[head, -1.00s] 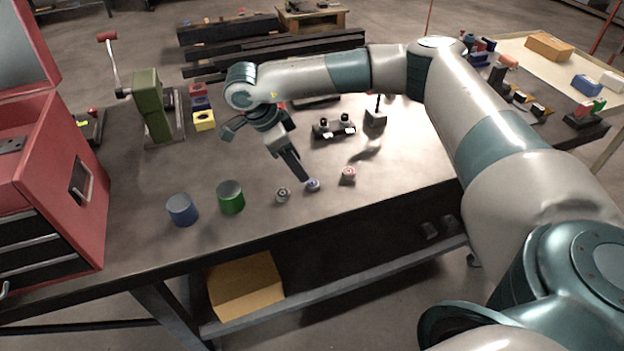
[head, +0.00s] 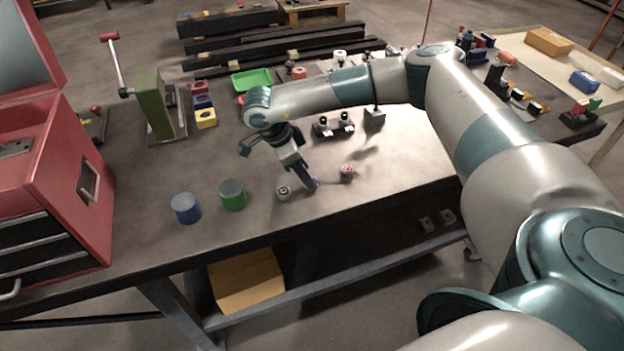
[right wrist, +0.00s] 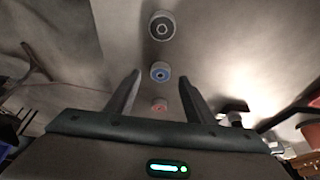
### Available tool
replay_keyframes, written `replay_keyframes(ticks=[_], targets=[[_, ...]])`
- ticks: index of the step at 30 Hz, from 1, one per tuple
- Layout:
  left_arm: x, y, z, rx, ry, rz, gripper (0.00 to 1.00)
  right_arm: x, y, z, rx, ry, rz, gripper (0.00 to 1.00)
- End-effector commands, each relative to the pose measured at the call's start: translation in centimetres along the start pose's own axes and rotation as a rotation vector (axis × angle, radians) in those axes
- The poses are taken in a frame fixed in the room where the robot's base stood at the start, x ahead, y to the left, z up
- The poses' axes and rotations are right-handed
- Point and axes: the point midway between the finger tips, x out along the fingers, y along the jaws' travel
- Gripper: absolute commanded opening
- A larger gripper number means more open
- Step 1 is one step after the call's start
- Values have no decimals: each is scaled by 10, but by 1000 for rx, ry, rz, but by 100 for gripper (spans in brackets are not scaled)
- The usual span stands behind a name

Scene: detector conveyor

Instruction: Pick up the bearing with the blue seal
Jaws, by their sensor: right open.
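The bearing with the blue seal (right wrist: 161,72) lies on the workbench (head: 390,185), between a grey bearing (head: 283,192) and a red-sealed bearing (head: 347,171). In the head view my right gripper (head: 308,182) points down at the blue-sealed bearing and mostly hides it. In the right wrist view my right gripper (right wrist: 160,78) is open. The blue-sealed bearing appears between its fingertips, with the grey bearing (right wrist: 162,25) beyond and the red one (right wrist: 160,105) nearer the palm. I cannot tell how far above the bearing the fingertips are. My left gripper is out of view.
A green cylinder (head: 232,195) and a blue cylinder (head: 186,208) stand left of the bearings. A red tool chest (head: 60,200) takes up the left end. A green press (head: 158,105) and a dark fixture (head: 333,126) stand farther back. The bench in front of the bearings is clear.

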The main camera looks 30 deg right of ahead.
Motion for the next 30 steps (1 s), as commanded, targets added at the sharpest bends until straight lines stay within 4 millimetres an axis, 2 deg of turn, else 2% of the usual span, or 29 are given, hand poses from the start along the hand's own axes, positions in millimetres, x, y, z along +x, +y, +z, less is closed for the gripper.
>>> replay_keyframes(ticks=[1,3,9,23,29,30], targets=[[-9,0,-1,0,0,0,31,1,0,-3,0,2,2,49],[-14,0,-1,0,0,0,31,11,0,-2,0,2,3,49],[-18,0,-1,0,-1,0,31,27,-1,-2,0,1,0,49],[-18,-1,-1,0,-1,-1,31,28,-1,-1,0,1,0,49],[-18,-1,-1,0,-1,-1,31,28,-1,-1,0,1,0,3],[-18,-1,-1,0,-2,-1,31,28,-1,-1,0,1,0,3]])
